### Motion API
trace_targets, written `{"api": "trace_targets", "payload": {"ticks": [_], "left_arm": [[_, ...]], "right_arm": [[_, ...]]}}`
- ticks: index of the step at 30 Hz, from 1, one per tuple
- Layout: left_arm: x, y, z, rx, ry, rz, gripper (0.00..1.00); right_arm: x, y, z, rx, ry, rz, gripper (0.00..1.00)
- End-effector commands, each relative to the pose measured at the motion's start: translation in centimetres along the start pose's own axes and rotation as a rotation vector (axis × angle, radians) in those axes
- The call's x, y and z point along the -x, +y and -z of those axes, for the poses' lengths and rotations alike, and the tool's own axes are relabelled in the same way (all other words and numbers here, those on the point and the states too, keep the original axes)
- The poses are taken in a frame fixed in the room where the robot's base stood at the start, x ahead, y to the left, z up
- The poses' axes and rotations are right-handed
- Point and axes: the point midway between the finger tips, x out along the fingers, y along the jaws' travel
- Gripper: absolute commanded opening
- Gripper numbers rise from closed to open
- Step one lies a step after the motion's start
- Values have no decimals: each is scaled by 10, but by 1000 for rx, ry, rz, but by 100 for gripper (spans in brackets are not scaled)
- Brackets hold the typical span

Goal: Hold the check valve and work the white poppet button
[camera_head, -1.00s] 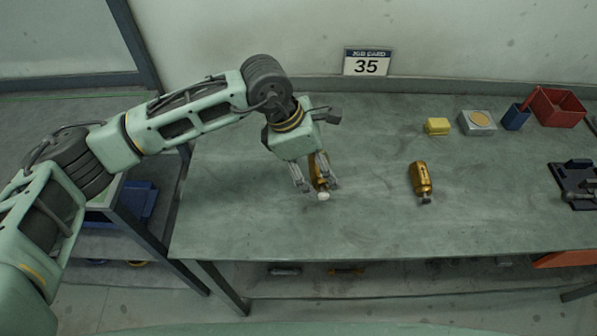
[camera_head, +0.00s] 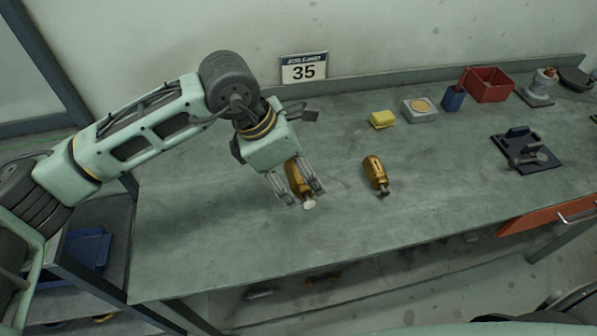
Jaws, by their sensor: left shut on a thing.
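My left gripper (camera_head: 301,197) points down over the bench and is shut on a brass check valve (camera_head: 294,178), with one finger on each side of it. The valve's white poppet button (camera_head: 309,204) sticks out between the fingertips, toward the front of the bench. I cannot tell whether the valve touches the bench top. A second brass valve body (camera_head: 375,173) lies on the bench to the right, apart from the gripper, with a dark grey end toward the front. My right gripper is not in view.
On the bench (camera_head: 220,250) stand a yellow block (camera_head: 382,119), a grey box with a tan disc (camera_head: 420,110), a blue cup (camera_head: 453,99), a red bin (camera_head: 489,85) and a dark fixture (camera_head: 527,152). A job card 35 sign (camera_head: 304,68) is at the back. The front middle is clear.

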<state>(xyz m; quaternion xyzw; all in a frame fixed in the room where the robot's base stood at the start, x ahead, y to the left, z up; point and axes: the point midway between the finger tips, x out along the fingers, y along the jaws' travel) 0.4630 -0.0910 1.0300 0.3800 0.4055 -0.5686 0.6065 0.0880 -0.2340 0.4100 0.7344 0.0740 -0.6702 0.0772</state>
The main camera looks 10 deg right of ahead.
Motion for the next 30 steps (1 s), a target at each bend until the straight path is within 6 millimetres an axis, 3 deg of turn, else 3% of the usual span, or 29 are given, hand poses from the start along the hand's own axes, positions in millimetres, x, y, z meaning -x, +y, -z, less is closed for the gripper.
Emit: {"api": "trace_targets", "payload": {"ticks": [30], "left_arm": [[16,28,38,0,-2,-2,34]], "right_arm": [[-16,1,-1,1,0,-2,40]]}}
